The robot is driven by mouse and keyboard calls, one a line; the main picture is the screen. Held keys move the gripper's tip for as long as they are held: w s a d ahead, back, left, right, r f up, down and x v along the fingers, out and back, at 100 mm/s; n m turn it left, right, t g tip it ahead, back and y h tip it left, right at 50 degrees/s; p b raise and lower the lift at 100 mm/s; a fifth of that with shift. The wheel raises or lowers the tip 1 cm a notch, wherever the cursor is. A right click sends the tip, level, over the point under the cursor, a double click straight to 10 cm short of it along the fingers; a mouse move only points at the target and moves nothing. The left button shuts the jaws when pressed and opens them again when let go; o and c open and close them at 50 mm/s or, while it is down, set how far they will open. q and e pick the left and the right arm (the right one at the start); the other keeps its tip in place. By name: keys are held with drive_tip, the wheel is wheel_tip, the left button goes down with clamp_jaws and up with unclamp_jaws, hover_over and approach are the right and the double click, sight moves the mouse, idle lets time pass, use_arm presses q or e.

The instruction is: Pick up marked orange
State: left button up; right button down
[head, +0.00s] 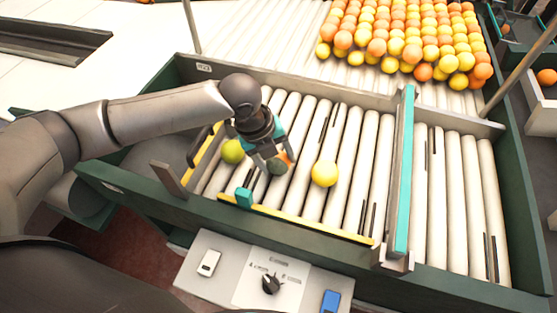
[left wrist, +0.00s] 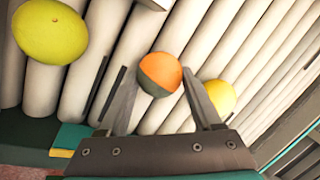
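The marked orange, half orange and half dark grey, lies on the white rollers in the left wrist view (left wrist: 160,75). In the head view it shows (head: 279,163) partly hidden by my left gripper (head: 270,158). In the left wrist view the two fingers of my left gripper (left wrist: 158,85) are spread wide, one on each side of the marked orange, with gaps between. A yellow-green fruit (head: 232,151) lies to its left and a yellow fruit (head: 324,173) to its right. My right gripper is not in view.
A teal-topped divider (head: 404,170) splits the roller bed, and the rollers right of it are empty. Many oranges and yellow fruits (head: 400,40) sit at the back. A control panel (head: 265,275) with a knob stands in front. A low yellow-edged rail (head: 310,228) runs along the front.

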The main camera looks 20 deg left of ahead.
use_arm(q)
drive_tip(key=c, duration=0.7)
drive_tip(key=shift+r, duration=0.15)
